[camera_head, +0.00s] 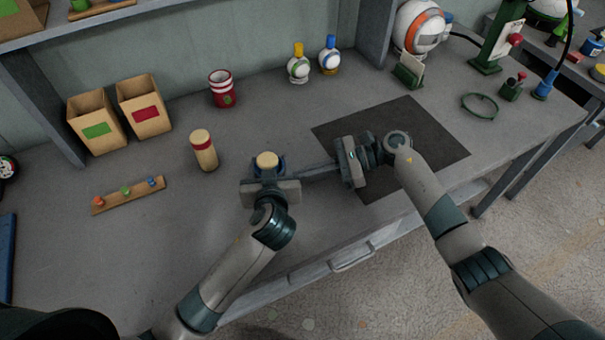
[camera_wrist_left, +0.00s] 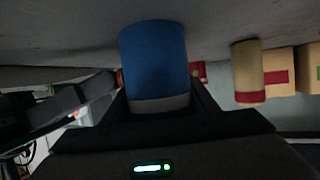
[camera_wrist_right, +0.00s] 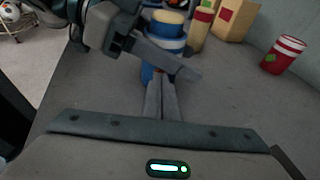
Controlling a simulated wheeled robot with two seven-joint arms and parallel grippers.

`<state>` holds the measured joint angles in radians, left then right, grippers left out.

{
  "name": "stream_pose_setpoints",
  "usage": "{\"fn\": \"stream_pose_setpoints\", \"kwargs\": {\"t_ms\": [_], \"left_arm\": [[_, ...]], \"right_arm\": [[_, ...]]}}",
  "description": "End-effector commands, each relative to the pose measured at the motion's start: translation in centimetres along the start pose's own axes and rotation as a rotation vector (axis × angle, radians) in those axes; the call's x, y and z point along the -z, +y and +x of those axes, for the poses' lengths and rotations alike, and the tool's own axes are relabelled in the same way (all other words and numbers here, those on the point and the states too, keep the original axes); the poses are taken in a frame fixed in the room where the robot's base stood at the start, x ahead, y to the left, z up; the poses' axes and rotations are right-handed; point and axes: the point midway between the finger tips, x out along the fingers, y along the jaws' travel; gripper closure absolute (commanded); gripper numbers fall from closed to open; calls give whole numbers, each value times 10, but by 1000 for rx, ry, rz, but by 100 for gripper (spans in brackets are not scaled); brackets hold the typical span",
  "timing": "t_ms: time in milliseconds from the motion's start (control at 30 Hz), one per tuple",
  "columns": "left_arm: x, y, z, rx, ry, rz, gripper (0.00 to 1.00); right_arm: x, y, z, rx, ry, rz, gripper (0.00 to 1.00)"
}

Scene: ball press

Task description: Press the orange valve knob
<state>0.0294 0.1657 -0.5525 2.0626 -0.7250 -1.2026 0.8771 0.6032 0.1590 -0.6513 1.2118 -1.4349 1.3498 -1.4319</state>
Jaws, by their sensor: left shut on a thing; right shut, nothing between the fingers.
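A blue canister with a tan cap and pale band (camera_head: 267,160) stands at the middle of the bench. It shows large in the left wrist view (camera_wrist_left: 154,60) and beyond the fingers in the right wrist view (camera_wrist_right: 166,45). My left gripper (camera_head: 268,178) is shut on it. A small orange part, apparently the valve knob (camera_wrist_left: 119,77), shows at the canister's side facing my right gripper. My right gripper (camera_head: 300,172) is shut and empty, its fingertips pointing at that side. In the right wrist view the fingertips (camera_wrist_right: 161,80) are at or very near it; contact is unclear.
A tan cylinder with a red band (camera_head: 204,150) stands left of the canister. Behind are two cardboard boxes (camera_head: 145,107), a red-and-white cup (camera_head: 222,90) and two small bottles (camera_head: 298,65). A dark mat (camera_head: 420,125) lies under my right arm. A strip with coloured pegs (camera_head: 128,195) lies left.

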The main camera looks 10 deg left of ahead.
Motion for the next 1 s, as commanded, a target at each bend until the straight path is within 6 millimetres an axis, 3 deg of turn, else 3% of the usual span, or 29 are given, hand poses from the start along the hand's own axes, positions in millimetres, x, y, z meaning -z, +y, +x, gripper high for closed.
{"fn": "stream_pose_setpoints", "kwargs": {"t_ms": [267,700,1000], "left_arm": [[0,3,-1,-7,-1,-2,70],[0,2,0,-3,-1,-1,70],[0,1,0,-3,0,-1,70]], "right_arm": [[7,0,-22,-2,1,0,100],[12,-1,-103,2,4,-1,100],[12,-1,-135,2,2,0,100]]}}
